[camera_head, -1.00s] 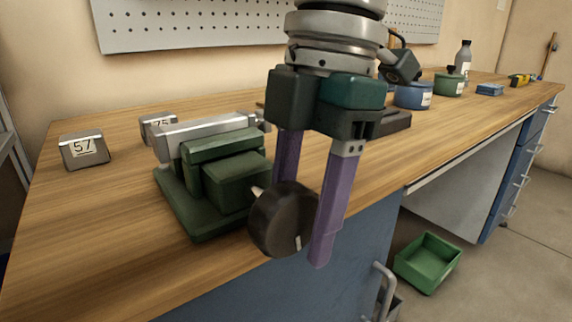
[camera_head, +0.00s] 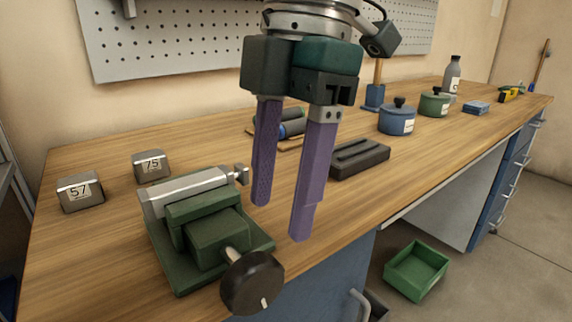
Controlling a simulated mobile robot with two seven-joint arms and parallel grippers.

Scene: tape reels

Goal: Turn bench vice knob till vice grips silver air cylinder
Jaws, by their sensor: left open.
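The green bench vice (camera_head: 212,240) stands near the front edge of the wooden bench. Its round black knob (camera_head: 252,281) sticks out at the front, with a small pale handle or mark low on its face. The silver air cylinder (camera_head: 187,192) lies lengthwise at the vice's jaws, its rod end with a fitting pointing right. I cannot tell whether any gap is left between jaw and cylinder. My left gripper (camera_head: 281,222), with purple fingers, is open and empty, above and to the right of the knob, apart from it. My right gripper is not in view.
Blocks marked 57 (camera_head: 80,193) and 75 (camera_head: 152,165) stand left of and behind the vice. A dark slotted block (camera_head: 360,158) and blue pot (camera_head: 397,119) stand to the right. A green bin (camera_head: 416,268) is on the floor. The bench's left front is clear.

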